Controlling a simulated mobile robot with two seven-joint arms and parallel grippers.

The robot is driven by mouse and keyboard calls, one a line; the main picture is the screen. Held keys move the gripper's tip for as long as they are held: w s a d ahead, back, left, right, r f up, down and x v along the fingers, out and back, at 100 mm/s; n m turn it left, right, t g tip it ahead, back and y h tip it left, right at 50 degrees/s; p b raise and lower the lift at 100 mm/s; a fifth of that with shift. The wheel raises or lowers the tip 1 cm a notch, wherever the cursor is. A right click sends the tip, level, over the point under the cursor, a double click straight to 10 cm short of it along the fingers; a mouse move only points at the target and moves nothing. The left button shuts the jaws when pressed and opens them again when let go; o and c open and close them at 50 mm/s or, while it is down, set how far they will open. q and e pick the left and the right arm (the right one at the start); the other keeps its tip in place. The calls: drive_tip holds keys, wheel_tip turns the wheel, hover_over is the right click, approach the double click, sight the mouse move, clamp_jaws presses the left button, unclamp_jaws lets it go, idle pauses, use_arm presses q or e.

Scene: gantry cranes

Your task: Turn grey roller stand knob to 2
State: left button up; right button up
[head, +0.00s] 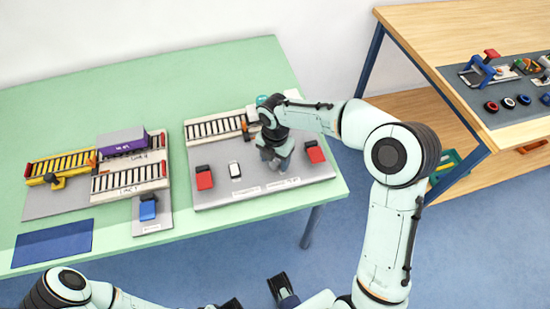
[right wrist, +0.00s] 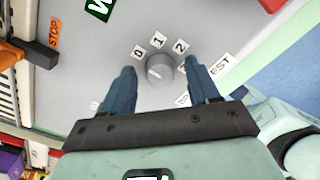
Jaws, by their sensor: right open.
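The grey knob (right wrist: 160,68) sits on a grey panel in the right wrist view, with labels 0, 1 and 2 (right wrist: 180,47) in an arc beyond it. A light mark shows on the knob, but I cannot tell surely which number it points to. My right gripper (right wrist: 161,70) is open, its two blue fingers on either side of the knob with gaps. In the head view my right gripper (head: 275,157) is over the grey roller stand (head: 232,188) and hides the knob. My left arm shows at the bottom left; its gripper state is unclear.
Another roller stand with a purple block (head: 122,141) is at the left. A blue mat (head: 52,243) lies at the front left. A wooden table (head: 470,40) stands at the right.

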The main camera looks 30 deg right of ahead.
drive_tip(key=c, duration=1)
drive_tip(key=shift+c, duration=0.2)
drive_tip(key=m, duration=0.4)
drive_tip(key=shift+r+p, duration=0.1)
drive_tip(key=shift+p, duration=0.25)
drive_tip(key=m, duration=1)
drive_tip(key=shift+s+m, duration=0.1)
drive_tip(key=shift+m, duration=0.3)
drive_tip(key=m, duration=0.4)
drive_tip(key=shift+m, duration=0.4)
